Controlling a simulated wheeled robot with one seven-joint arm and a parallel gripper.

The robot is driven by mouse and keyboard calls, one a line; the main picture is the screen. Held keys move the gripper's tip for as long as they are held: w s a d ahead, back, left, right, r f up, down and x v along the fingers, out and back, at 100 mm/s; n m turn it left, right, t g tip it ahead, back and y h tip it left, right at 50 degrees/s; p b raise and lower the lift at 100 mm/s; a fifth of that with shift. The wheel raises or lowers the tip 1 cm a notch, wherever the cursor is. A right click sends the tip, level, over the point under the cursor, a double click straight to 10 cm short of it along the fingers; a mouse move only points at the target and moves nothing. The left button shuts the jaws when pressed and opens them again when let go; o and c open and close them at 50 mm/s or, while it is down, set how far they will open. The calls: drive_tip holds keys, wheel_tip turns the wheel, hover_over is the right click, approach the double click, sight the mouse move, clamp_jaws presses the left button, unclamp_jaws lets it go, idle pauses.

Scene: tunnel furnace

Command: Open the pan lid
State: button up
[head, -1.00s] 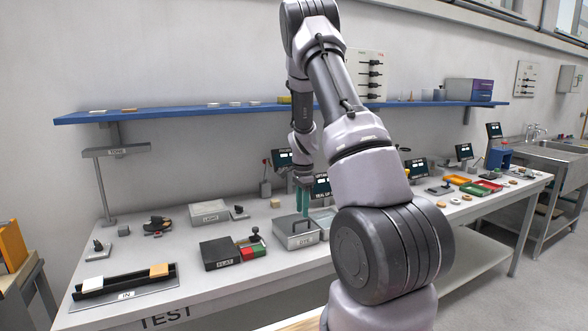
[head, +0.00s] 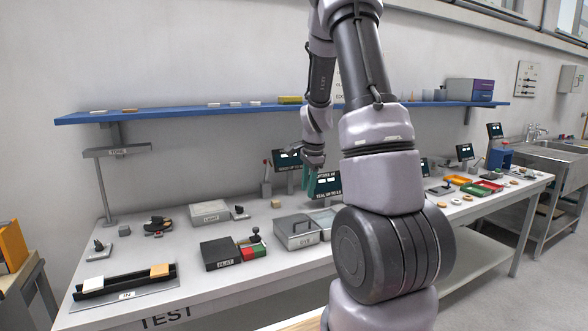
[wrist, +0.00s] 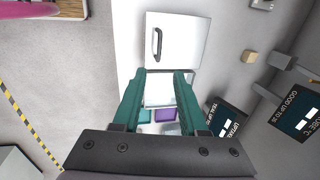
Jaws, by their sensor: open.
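The pan is a grey metal box (head: 290,240) with a label on its front, on the long bench. Its flat lid (head: 294,224) lies on top and looks closed, with a dark bar handle. In the wrist view the lid (wrist: 184,42) is a pale square, its handle (wrist: 157,45) near the left edge. My gripper (head: 311,184) has teal fingers and is above and right of the pan in the head view. In the wrist view my gripper (wrist: 166,75) is open and empty, its fingertips just below the lid's edge in the picture, apart from the handle.
A pale tray (head: 325,222) stands right of the pan, partly behind my arm. Dark display screens (head: 326,184) stand close behind my gripper. A black box (head: 220,253) with red and green pieces is to the left. A blue shelf (head: 200,113) runs above.

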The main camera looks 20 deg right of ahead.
drive_tip(key=s+a+r+m+t+y, duration=0.1)
drive_tip(key=s+a+r, duration=0.2)
drive_tip(key=a+r, duration=0.3)
wheel_tip(320, 180, up, 2)
drive_tip(key=shift+s+a+t, duration=0.25)
drive_tip(key=shift+s+t, duration=0.05)
drive_tip(key=shift+s, duration=0.1)
